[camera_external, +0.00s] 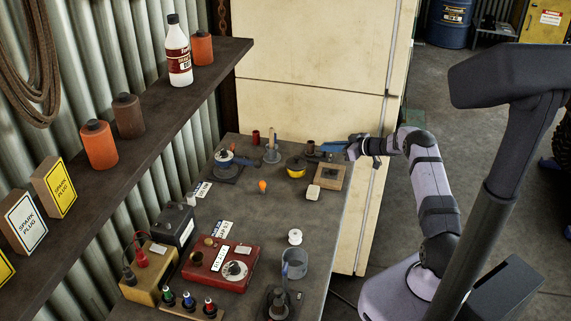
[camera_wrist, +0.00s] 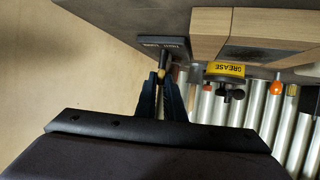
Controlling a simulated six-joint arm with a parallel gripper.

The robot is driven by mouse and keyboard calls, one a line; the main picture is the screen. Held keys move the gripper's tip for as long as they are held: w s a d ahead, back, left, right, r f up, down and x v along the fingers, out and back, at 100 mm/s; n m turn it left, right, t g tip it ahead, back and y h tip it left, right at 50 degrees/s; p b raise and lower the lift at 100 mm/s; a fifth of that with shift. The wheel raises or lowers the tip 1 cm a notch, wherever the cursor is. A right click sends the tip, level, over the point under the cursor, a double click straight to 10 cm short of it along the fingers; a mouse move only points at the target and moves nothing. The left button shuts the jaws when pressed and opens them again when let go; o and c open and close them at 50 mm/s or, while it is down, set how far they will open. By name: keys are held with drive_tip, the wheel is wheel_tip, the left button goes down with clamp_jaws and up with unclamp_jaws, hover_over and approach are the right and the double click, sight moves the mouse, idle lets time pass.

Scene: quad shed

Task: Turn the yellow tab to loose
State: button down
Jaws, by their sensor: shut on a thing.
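The yellow tab (camera_wrist: 161,72) shows in the wrist view as a small yellow end on a dark stem. It stands on a dark plate (camera_wrist: 150,46) with white lettering too small to read for certain. My gripper (camera_wrist: 160,88) has its blue fingers closed around the tab, one on each side. The fingers hide part of the tab, and I cannot tell its exact angle. In the external view my gripper (camera_external: 331,147) reaches in from the right over the far right of the bench. The tab cannot be made out there.
A yellow grease tin (camera_external: 296,171) stands close to the left of my gripper. A pale cabinet (camera_external: 310,110) stands behind.

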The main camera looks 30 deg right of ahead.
drive_tip(key=shift+w+d+f+n+g+y+b, duration=0.15)
drive_tip(key=shift+n+g+y+b, duration=0.35)
drive_tip(key=shift+n+y+b, duration=0.65)
drive_tip(key=shift+b, duration=0.6)
drive_tip(key=shift+r+n+g+y+b, duration=0.25)
drive_tip(key=shift+g+y+b, duration=0.1)
drive_tip(key=shift+b, duration=0.2)
drive_tip(key=c, duration=1.9)
unclamp_jaws()
drive_tip(key=shift+o, duration=0.2)
drive_tip(key=shift+f, duration=0.1)
drive_tip(key=shift+d, duration=0.1)
drive_tip(key=shift+b+v, duration=1.05)
drive_tip(key=shift+v, duration=2.65)
